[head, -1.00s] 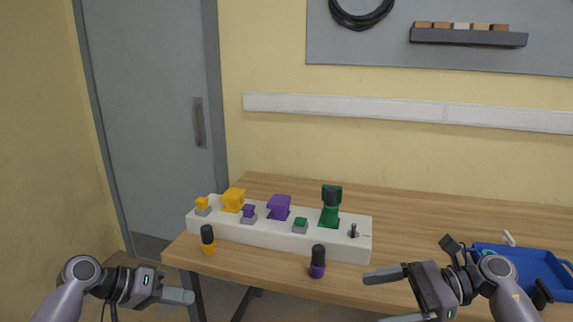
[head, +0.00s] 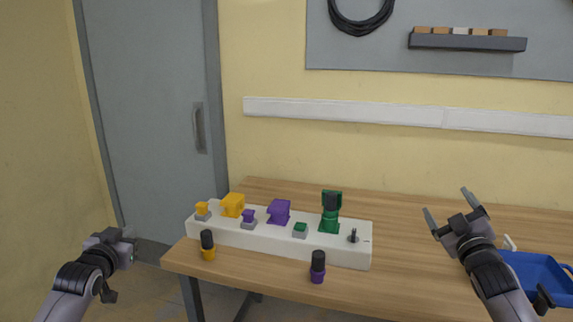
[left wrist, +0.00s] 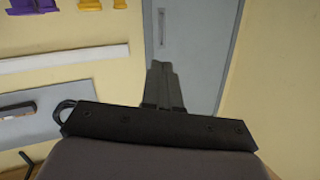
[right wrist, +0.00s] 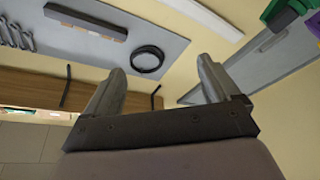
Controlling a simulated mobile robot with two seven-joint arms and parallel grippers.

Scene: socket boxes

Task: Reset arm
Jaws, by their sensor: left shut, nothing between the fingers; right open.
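My left gripper (head: 128,240) is at the lower left in the head view, clear of the table and left of it. It is shut and empty; its closed fingers also show in the left wrist view (left wrist: 163,85). My right gripper (head: 452,208) is raised over the right part of the table with its fingers spread and pointing up. It is empty; its two apart fingers also show in the right wrist view (right wrist: 160,85).
A white socket box (head: 270,238) on the wooden table (head: 420,240) carries yellow, purple and green sockets. A yellow-black plug (head: 208,246) and a purple-black plug (head: 317,267) stand before it. A green-black plug (head: 331,209) is at the green socket. A blue tray (head: 535,272) sits right.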

